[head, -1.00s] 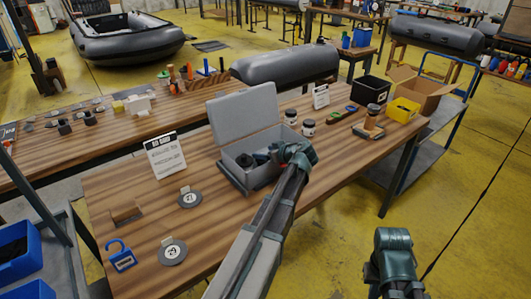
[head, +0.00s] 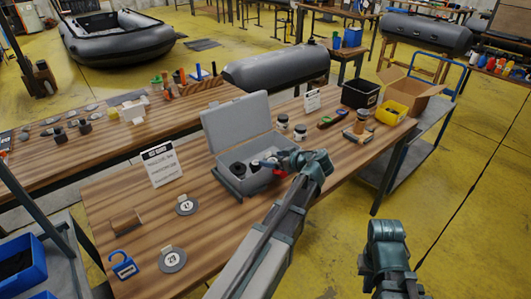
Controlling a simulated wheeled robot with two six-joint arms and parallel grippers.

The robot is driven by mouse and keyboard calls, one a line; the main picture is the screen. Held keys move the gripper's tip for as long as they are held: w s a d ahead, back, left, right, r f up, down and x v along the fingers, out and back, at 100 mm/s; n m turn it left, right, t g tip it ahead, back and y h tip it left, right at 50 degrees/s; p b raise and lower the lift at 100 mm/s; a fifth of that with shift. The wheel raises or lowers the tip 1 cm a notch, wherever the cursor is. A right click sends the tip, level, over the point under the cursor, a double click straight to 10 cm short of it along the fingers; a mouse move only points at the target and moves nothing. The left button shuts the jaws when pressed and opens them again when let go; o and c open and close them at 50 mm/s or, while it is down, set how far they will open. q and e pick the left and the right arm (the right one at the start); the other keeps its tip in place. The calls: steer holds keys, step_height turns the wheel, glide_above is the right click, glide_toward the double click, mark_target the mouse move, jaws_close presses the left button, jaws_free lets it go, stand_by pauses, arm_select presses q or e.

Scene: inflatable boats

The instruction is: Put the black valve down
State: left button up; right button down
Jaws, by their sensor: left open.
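An open grey case (head: 228,186) with its lid raised (head: 236,122) sits on the wooden table. Dark round parts lie inside it, one at the left (head: 238,168) and one near the middle (head: 255,166). They look like black valves, but I cannot tell which is the one named.
Small jars (head: 300,132) stand right of the case. A yellow bin (head: 391,112), a black bin (head: 360,94) and a cardboard box (head: 412,95) are further right.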

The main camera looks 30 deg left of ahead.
arm_select(q)
steer(key=shift+p+v, duration=0.3)
steer(key=shift+v, duration=0.85)
steer(key=s+d+f+m+g+h, duration=0.2)
steer(key=s+d+f+m+h, duration=0.3)
steer(key=s+d+m, duration=0.3)
steer(key=s+d+f+m+g+h, duration=0.3)
steer(key=s+d+f+m+h, duration=0.2)
steer(key=s+d+m, duration=0.4)
steer(key=s+d+f, duration=0.1)
steer(key=s+d, duration=0.4)
steer(key=d, duration=0.4)
steer(key=shift+s+d+f, duration=0.15)
steer(key=shift+s+d, duration=0.1)
steer(key=shift+s, duration=0.05)
step_height(320, 180, up, 4)
steer(key=p, duration=0.4)
steer(key=shift+r, duration=0.25)
